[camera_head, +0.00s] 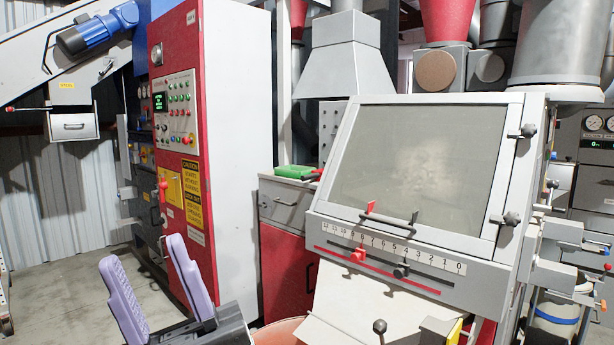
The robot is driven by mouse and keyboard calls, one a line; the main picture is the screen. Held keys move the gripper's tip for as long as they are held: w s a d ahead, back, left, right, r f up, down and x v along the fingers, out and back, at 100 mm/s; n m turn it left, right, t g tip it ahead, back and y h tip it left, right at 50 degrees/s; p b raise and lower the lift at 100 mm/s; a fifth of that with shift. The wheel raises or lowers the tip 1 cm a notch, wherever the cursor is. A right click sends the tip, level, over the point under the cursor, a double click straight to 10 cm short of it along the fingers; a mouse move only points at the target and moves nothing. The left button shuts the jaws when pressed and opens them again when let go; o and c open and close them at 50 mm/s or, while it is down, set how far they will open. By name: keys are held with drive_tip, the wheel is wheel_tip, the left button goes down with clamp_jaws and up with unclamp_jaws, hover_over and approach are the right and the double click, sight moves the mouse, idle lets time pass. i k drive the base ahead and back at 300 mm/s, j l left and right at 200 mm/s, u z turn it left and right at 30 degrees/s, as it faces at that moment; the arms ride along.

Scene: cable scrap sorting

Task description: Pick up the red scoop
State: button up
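My gripper (143,252) is at the lower left, with its two purple fingers pointing up and spread apart. Nothing shows between them. A small red thing (313,175) with a dark part lies on top of the grey and red cabinet (287,183), beside a green object (294,171). It may be the red scoop, but it is too small and partly hidden by the machine to tell. My gripper is well apart from it, lower and to the left.
A tall red and white control cabinet (238,120) stands behind my gripper. A grey machine with a slanted window (420,160), levers and a chute (350,310) fills the right. An orange-red tub (277,333) sits at the bottom. Bare floor (65,275) shows at the left.

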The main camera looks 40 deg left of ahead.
sight(316, 175)
drive_tip(key=j, duration=0.5)
drive_tip(key=i+j+u, duration=0.1)
drive_tip(key=j, duration=0.4)
drive_tip(key=i+j, duration=0.1)
drive_tip(key=j, duration=0.4)
drive_tip(key=j+u, duration=0.1)
drive_tip(key=j, duration=0.4)
drive_tip(key=i+j, duration=0.15)
drive_tip(key=j, duration=0.35)
drive_tip(key=i+j+u, duration=0.1)
drive_tip(key=j, duration=0.4)
drive_tip(key=k+l, duration=0.75)
drive_tip(key=l, duration=0.25)
drive_tip(key=k+l, duration=0.4)
